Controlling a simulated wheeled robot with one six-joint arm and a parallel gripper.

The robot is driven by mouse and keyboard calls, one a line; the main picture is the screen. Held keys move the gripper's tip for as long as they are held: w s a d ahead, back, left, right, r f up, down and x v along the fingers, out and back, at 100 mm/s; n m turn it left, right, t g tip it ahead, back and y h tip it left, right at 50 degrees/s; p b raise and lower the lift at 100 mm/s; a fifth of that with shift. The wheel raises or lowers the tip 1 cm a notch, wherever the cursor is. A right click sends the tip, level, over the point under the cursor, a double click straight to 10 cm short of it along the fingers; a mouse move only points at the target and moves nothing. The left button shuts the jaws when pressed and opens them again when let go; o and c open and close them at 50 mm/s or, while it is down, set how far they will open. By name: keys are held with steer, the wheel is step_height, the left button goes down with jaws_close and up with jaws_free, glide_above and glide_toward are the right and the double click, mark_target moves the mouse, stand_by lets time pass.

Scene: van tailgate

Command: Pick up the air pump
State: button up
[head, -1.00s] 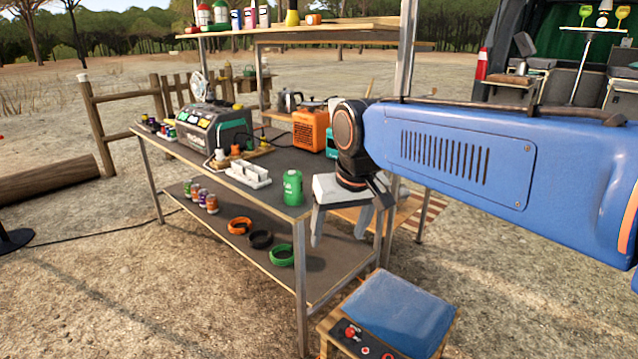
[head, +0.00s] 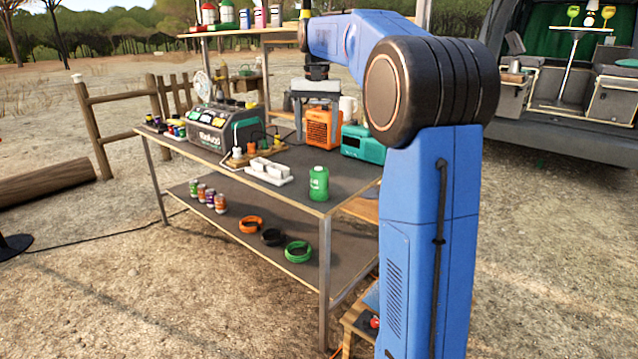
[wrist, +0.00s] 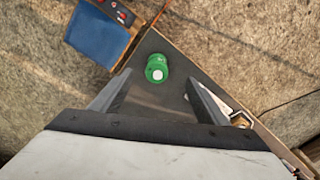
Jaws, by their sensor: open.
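My gripper (head: 317,108) points down above the workbench, with its open jaws in front of an orange vented box (head: 320,128). In the wrist view, the two fingers (wrist: 158,85) are apart with nothing between them. A teal box (head: 362,143) stands to the right of the orange box, partly behind my arm. A dark grey unit with lit panels (head: 213,128) stands at the bench's left. I cannot tell for sure which one is the air pump. A green canister (head: 319,183) stands upright near the bench's front corner; it also shows beyond the fingertips in the wrist view (wrist: 157,68).
A white tray (head: 268,171) and small plugs (head: 238,152) lie on the workbench top (head: 285,200). The lower shelf holds coils (head: 298,251) and small cans (head: 208,196). A blue-topped stool (wrist: 98,42) is by the bench.

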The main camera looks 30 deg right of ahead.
mark_target(319, 168)
steer(key=shift+m, duration=0.3)
steer(key=f, duration=0.4)
steer(key=w+d+f, duration=0.1)
steer(key=f, duration=0.3)
steer(key=w+d+f, duration=0.1)
steer(key=f, duration=0.3)
steer(key=shift+w, duration=0.15)
steer(key=shift+w+d+f, duration=0.1)
steer(key=shift+f, duration=1.3)
steer(key=shift+d+f, duration=0.1)
steer(key=shift+f, duration=1.25)
steer(key=c, duration=1.4)
steer(key=shift+o, duration=0.2)
steer(key=shift+r, duration=5.05)
steer(key=s+d, duration=0.4)
steer(key=s, duration=0.8)
steer(key=s+d, duration=0.5)
steer(key=s, duration=0.8)
steer(key=s+d, duration=0.4)
steer(key=s, duration=0.9)
steer(key=shift+d, duration=0.4)
